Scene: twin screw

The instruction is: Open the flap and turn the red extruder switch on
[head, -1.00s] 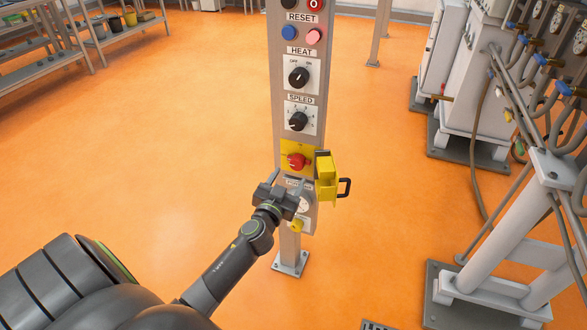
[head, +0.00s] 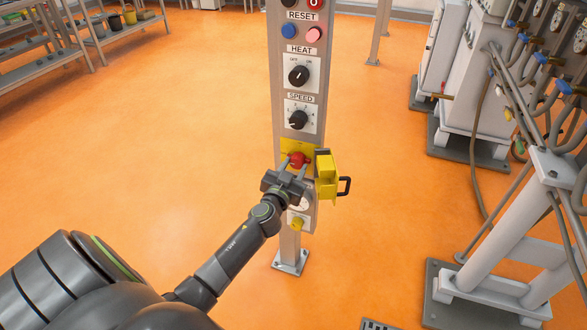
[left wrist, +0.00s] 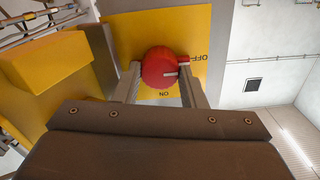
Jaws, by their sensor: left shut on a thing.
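The red extruder switch (head: 299,157) sits on a yellow plate on the control post. In the left wrist view it is a round red knob (left wrist: 158,62), with OFF printed on the plate to its right and ON below it. The knob's white mark points right, toward the OFF side. My left gripper (head: 294,167) reaches it from below, with one finger on each side, shut on it. The yellow flap (head: 327,178) with a black handle stands open, swung to the right of the plate. It also shows at the left of the left wrist view (left wrist: 50,67). My right gripper is out of view.
The post (head: 286,240) also carries the SPEED dial (head: 298,119), HEAT dial (head: 299,76) and buttons above the switch. Machines with hoses stand at the right and metal shelves (head: 70,45) at the back left. The orange floor around the post is mostly clear.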

